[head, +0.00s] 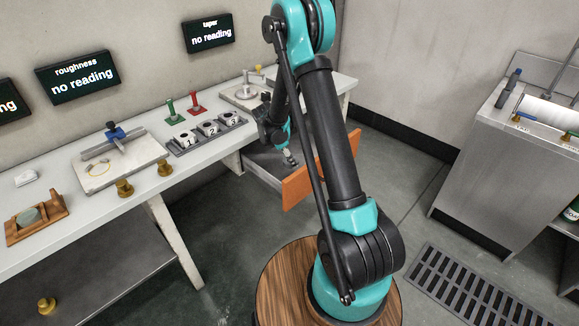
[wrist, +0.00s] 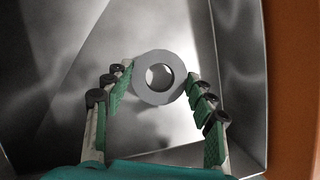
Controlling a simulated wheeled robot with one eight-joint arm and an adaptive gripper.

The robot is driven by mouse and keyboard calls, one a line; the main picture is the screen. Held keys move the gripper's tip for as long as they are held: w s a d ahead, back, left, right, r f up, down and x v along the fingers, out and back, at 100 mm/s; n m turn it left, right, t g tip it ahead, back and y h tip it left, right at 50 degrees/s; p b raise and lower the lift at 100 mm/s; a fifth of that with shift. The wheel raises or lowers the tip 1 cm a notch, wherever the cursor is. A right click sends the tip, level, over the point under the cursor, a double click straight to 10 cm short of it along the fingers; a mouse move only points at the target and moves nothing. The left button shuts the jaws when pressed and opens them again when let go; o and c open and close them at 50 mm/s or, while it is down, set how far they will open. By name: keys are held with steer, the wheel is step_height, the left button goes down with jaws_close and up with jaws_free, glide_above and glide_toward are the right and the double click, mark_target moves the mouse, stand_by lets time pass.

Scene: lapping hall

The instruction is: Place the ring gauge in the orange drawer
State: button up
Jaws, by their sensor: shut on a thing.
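The ring gauge (wrist: 159,97) is a grey ring with a round hole, seen in the wrist view between my fingertips. My gripper (wrist: 161,82) is shut on it, a finger on either side. The orange drawer (head: 318,172) is pulled out under the bench in the head view, with a grey metal inside. In the wrist view its orange front (wrist: 289,80) runs down the right edge. My gripper (head: 289,158) reaches down into the drawer opening, with the ring over the drawer floor. I cannot tell whether the ring touches the floor.
The white bench (head: 105,200) carries a grey block with numbered cups (head: 208,130), red and green stands, brass weights (head: 125,188) and a surface plate (head: 120,165). A metal sink unit (head: 490,160) stands at the right. The drawer floor around the ring looks clear.

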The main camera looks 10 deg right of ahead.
mark_target(289, 172)
steer(key=shift+f, duration=2.1)
steer(key=o, duration=1.3)
steer(key=shift+f, duration=0.1)
steer(key=v, duration=1.2)
steer(key=s+d+r+m+y, duration=0.1)
steer(key=s+d+r+m, duration=0.35)
steer(key=s, duration=0.25)
steer(key=s+d+m+t+y, duration=0.1)
steer(key=s+m, duration=0.4)
steer(key=s, duration=0.2)
steer(key=s+d+r+m+t+y, duration=0.1)
steer(key=s+d+m, duration=0.1)
steer(key=s+m, duration=0.3)
steer(key=s+d+r+m+t+y, duration=0.1)
steer(key=s+m, duration=0.5)
steer(key=s, duration=0.4)
steer(key=shift+s+d, duration=0.2)
steer(key=shift+s, duration=0.05)
